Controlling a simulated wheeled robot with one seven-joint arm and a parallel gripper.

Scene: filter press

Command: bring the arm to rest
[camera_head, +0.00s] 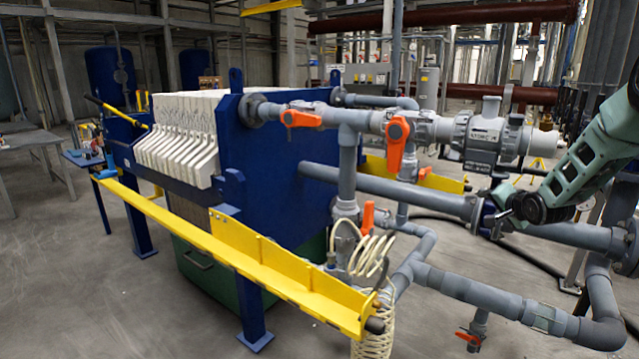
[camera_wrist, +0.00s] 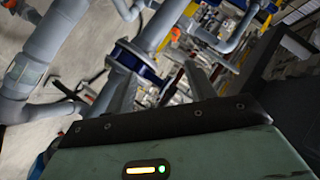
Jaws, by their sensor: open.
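My arm (camera_head: 583,165), with pale green links and dark joints, reaches in from the right edge in the head view. Its lower end overlaps the grey pipes in the picture; whether it touches them I cannot tell. In the wrist view my gripper (camera_wrist: 160,82) shows two grey fingers standing apart beyond the dark edge of the wrist housing. It is open, and nothing shows between the fingers but background pipework. In the head view the fingertips are small and hard to make out against the pipes.
Grey pipes (camera_head: 415,186) with orange valve handles (camera_head: 395,148) run beside my arm. The blue filter press (camera_head: 262,170) with white plates (camera_head: 180,135) stands to the left, behind a yellow rail (camera_head: 215,250). A coiled cream hose (camera_head: 372,335) hangs in front. Open floor lies at lower left.

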